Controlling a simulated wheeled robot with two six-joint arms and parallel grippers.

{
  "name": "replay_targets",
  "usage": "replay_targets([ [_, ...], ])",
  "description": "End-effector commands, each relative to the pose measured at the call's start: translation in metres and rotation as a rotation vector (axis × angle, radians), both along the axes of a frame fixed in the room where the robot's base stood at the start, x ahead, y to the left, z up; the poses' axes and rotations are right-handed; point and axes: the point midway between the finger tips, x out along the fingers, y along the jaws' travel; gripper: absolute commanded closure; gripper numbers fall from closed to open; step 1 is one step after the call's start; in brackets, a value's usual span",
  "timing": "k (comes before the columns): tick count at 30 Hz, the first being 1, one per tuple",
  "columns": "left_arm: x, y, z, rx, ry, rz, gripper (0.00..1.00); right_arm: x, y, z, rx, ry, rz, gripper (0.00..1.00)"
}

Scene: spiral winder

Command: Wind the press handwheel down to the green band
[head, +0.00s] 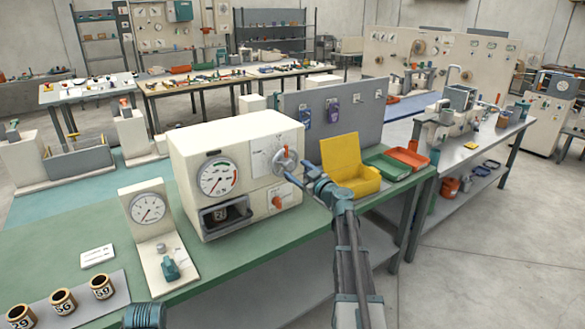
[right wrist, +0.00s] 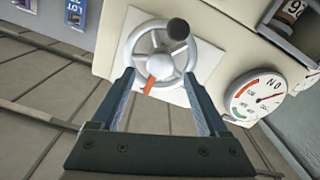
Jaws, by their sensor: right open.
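The white press (head: 235,150) stands on the green bench. Its round gauge (head: 217,176) is on the front and shows also in the right wrist view (right wrist: 256,98), with red and green bands; the needle there points right, away from the green at lower left. The grey handwheel (head: 284,160) has a dark crank knob (right wrist: 178,29) and shows large in the right wrist view (right wrist: 190,55). My right gripper (head: 301,174) is open in front of the wheel, its fingers (right wrist: 158,75) apart at the near rim; contact cannot be told. My left gripper is not in view.
An orange lever (head: 277,202) sits below the wheel. A dark cup (head: 220,214) is in the press opening. A dial stand (head: 150,225) is at left, with labelled cups (head: 62,302) on a grey mat. A yellow bin (head: 346,165) and green tray (head: 386,166) are at right.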

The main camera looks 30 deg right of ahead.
Motion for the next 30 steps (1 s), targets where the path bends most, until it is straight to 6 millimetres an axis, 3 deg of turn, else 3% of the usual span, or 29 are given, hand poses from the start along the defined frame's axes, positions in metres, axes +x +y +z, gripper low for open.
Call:
replay_targets([
  [6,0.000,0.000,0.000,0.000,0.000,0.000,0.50,0.027,0.002,0.000,0.000,0.000,0.001,0.22],
  [19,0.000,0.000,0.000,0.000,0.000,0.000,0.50,0.033,0.003,0.000,0.000,0.000,0.001,0.22],
  [30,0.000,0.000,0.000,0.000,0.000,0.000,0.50,0.032,0.003,0.000,0.000,0.000,0.001,0.87],
])
